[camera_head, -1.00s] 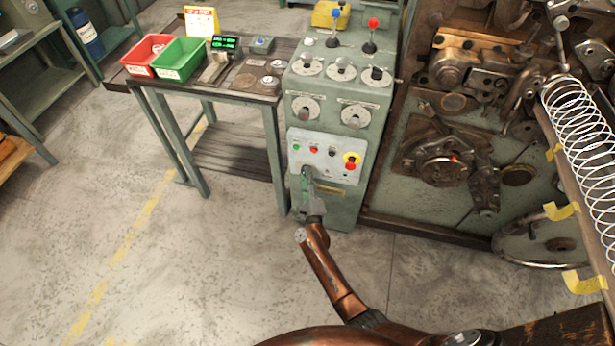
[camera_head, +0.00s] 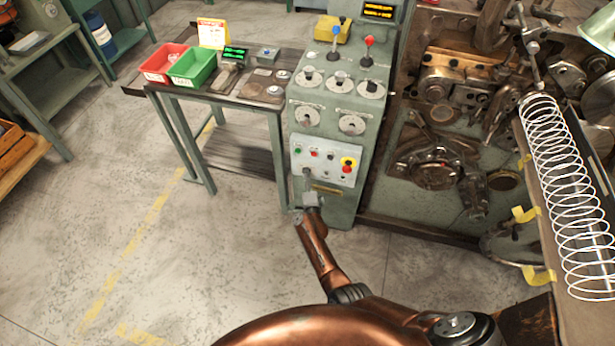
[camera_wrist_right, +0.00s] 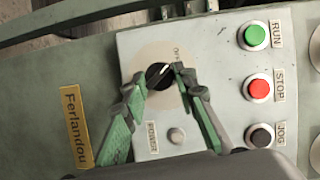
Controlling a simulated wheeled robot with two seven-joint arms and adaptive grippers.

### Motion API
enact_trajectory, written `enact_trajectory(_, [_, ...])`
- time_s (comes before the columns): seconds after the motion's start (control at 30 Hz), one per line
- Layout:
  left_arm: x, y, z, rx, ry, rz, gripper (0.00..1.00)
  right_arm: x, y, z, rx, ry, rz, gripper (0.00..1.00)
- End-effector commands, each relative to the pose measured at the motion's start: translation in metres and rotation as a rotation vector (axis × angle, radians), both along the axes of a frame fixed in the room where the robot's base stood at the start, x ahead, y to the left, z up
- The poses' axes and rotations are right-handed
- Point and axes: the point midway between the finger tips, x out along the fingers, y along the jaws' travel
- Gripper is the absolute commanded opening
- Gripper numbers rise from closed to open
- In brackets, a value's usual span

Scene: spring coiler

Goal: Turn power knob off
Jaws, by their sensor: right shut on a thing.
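The power knob (camera_wrist_right: 159,75) is a small black round knob on the pale control panel (camera_wrist_right: 140,45). Its white mark points to the upper right in the wrist view, towards small lettering that I cannot read surely. A POWER label (camera_wrist_right: 152,138) sits below it. My right gripper (camera_wrist_right: 160,76) has its two green fingers on either side of the knob and is shut on it. In the head view my right gripper (camera_head: 309,186) is at the panel's lower left corner, and the knob there is mostly hidden. My left gripper is not in view.
The panel also carries a green RUN button (camera_wrist_right: 255,36), a red STOP button (camera_wrist_right: 258,88) and a black JOG button (camera_wrist_right: 261,135). A yellow-based red button (camera_head: 348,165) is on its right. A table with red and green bins (camera_head: 192,68) stands left; open floor lies in front.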

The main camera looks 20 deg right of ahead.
Motion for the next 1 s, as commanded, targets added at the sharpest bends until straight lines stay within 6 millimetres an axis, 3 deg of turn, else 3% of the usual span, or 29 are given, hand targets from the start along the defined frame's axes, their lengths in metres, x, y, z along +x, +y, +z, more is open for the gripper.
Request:
enact_trajectory(0.2, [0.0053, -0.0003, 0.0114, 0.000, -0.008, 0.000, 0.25, 0.0011, 0.0047, 0.0028, -0.056, 0.040, 0.006, 0.02])
enact_trajectory(0.77, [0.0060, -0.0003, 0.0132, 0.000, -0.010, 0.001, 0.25, 0.0005, 0.0043, 0.0000, -0.079, 0.056, 0.005, 0.02])
enact_trajectory(0.8, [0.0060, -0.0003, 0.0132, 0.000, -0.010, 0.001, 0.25, 0.0005, 0.0042, 0.0001, -0.079, 0.056, 0.005, 0.29])
enact_trajectory(1.0, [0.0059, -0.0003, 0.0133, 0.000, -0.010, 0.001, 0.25, 0.0002, 0.0014, 0.0004, -0.080, 0.055, 0.001, 0.43])
